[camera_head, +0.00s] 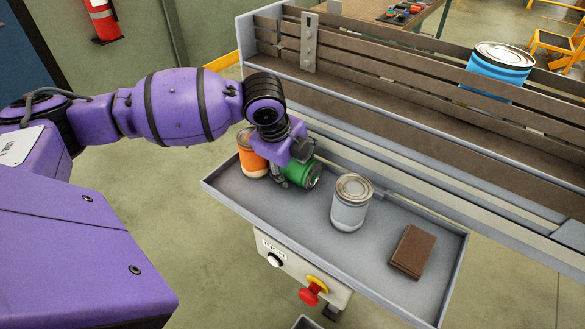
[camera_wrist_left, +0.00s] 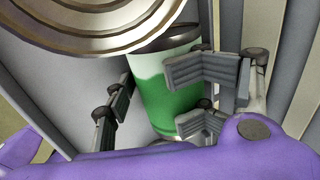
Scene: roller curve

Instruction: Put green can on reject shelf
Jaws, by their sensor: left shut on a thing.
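The green can (camera_head: 303,173) is tipped on its side at the left part of the grey shelf tray (camera_head: 272,204), with its round end facing right. My left gripper (camera_head: 290,176) is shut on it from above; its fingers partly cover the can. In the left wrist view the green can (camera_wrist_left: 168,85) sits between the finger pads (camera_wrist_left: 165,97). I cannot tell whether the can touches the tray. My right gripper is not in view.
An orange can (camera_head: 252,158) stands close left of the gripper. A grey can (camera_head: 350,204) and a brown block (camera_head: 412,251) are further right on the tray. A blue can (camera_head: 496,73) is on the railed conveyor behind. A red button (camera_head: 309,296) sits below the tray front.

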